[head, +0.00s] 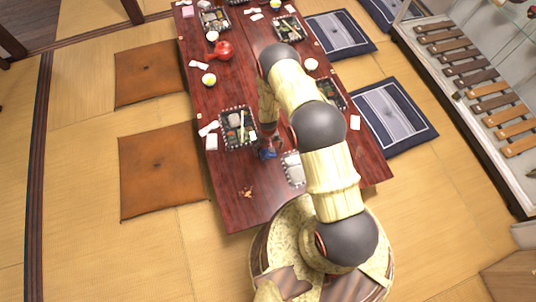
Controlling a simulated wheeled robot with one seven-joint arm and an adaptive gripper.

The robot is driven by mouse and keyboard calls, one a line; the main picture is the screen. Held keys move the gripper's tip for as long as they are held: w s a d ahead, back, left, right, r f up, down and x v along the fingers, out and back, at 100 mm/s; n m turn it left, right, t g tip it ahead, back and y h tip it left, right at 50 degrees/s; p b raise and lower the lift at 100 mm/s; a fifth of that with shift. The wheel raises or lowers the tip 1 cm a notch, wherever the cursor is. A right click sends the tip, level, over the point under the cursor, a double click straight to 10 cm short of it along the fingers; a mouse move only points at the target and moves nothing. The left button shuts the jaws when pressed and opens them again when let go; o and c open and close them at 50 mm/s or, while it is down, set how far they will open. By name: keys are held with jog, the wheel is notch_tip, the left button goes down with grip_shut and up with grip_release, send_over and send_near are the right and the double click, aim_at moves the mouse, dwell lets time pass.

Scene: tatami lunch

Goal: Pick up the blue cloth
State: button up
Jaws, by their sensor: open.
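The blue cloth (267,154) is a small dark blue crumpled patch on the dark red table (232,205), near its near end. My gripper (268,143) hangs from the bent arm and points down right at the cloth. It is open. The fingertips and part of the cloth overlap in this view, so I cannot tell whether they touch.
A bento tray (238,128) with chopsticks lies just left of the cloth. A pale tray (293,168) lies to the right, partly behind my arm. Orange crumbs (246,192) lie nearer. A red teapot (222,50) stands farther off. The near left table corner is bare.

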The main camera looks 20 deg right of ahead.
aim_at(268, 153)
notch_tip(268, 153, down, 3)
jog(key=shift+r+b, duration=0.1)
jog(key=shift+b, duration=0.25)
jog(key=c, duration=1.1)
